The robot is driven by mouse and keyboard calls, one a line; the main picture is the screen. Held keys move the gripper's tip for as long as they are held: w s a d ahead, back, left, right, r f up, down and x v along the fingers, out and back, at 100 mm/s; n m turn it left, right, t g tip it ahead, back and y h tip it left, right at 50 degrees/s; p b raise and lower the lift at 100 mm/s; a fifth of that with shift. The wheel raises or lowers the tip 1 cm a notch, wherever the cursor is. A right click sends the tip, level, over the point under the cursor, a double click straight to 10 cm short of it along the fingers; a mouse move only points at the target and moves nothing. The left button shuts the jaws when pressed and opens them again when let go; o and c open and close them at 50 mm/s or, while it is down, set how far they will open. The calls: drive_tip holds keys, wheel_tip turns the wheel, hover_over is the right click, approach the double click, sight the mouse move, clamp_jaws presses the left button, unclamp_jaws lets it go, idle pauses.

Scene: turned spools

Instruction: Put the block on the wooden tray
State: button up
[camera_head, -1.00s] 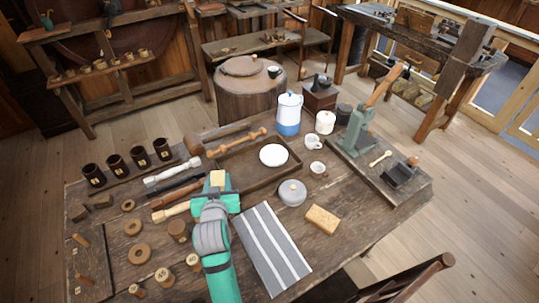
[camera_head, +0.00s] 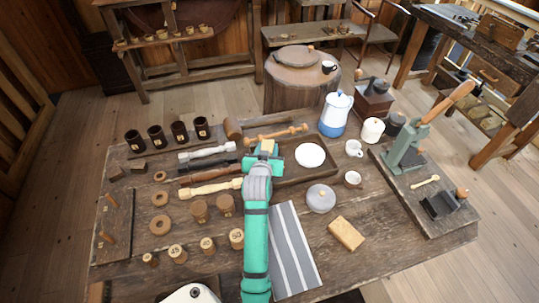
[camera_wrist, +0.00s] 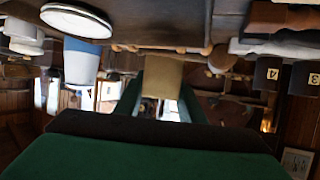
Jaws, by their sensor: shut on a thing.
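My gripper (camera_head: 263,157) is shut on a small tan block (camera_head: 267,145). In the wrist view the block (camera_wrist: 162,80) shows between my fingers (camera_wrist: 155,104). The wooden tray (camera_head: 299,179) is a shallow dark rectangle on the table, with a round white plate (camera_head: 310,155) on its right part. In the head view my gripper and the block overlap the tray's left part, left of the plate. The gap between block and tray cannot be judged, and my arm hides part of the tray's near left side.
A turned spindle (camera_head: 277,133) lies along the tray's far side. A blue-and-white pot (camera_head: 335,114) stands behind right. A grey lidded pot (camera_head: 320,198), a yellowish brick (camera_head: 346,233) and a striped cloth (camera_head: 292,250) are nearer. Spindles (camera_head: 212,188) and spools lie left.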

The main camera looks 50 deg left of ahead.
drive_tip(key=w+a+f, duration=0.1)
drive_tip(key=a+f, duration=0.1)
drive_tip(key=f, duration=0.1)
drive_tip(key=w+f, duration=0.1)
drive_tip(key=shift+w+a+f, duration=0.3)
drive_tip(key=shift+a+f, duration=0.1)
drive_tip(key=shift+f, duration=1.45)
drive_tip(key=shift+f, duration=0.1)
drive_tip(key=o, duration=1.1)
drive_tip(key=shift+s+d, duration=0.1)
drive_tip(key=v, duration=1.2)
